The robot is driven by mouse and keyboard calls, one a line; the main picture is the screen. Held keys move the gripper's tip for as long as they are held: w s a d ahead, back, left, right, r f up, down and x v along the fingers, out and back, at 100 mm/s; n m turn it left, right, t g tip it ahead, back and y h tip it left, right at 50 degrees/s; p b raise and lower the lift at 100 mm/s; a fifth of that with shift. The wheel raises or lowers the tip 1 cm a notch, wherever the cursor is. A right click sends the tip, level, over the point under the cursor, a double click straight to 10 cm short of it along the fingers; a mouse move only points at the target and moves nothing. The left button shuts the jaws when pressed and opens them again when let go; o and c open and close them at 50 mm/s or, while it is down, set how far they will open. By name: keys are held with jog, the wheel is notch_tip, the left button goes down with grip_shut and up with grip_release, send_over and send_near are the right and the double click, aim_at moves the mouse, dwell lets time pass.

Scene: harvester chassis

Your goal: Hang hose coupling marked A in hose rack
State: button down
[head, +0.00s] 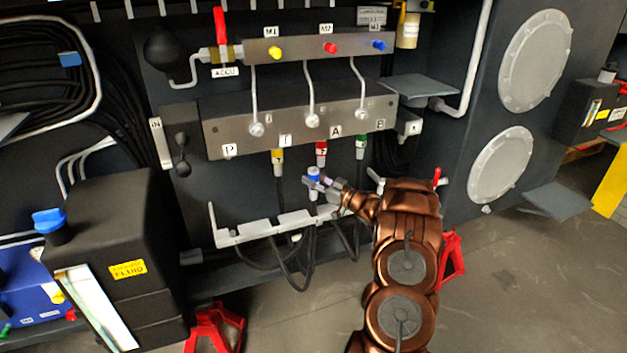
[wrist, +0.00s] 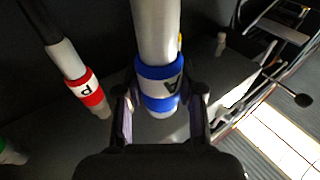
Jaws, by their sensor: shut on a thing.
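The hose coupling marked A (wrist: 160,72) has a blue band and a pale grey body. In the head view it (head: 313,174) is upright, just above the hose rack and below the manifold. My gripper (wrist: 163,100) is shut on it, with a finger at each side of the blue band; in the head view my gripper (head: 319,185) reaches it from the right. The hose rack (head: 236,236) is a pale notched bar with dark hoses looping below it. Whether the coupling touches the rack cannot be told.
Yellow (head: 277,157), red (head: 320,150) and green (head: 361,147) couplings hang under the manifold (head: 225,134). The wrist view shows a red-banded coupling marked P (wrist: 88,90) to the left. A black fluid container (head: 125,215) stands left of the rack. Red stands (head: 213,325) are on the floor.

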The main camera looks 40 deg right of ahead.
aim_at(313, 206)
jog(key=shift+f, duration=0.1)
jog(key=shift+f, duration=0.35)
jog(key=shift+f+b, duration=0.2)
jog(key=shift+b, duration=0.3)
dwell(0.8)
jog(key=shift+f+b, duration=0.8)
jog(key=shift+f, duration=1.4)
jog(key=shift+f, duration=0.1)
dwell(0.5)
jog(key=shift+f+b, duration=1.15)
jog(key=shift+f, duration=1.25)
jog(key=c, duration=0.7)
grip_release()
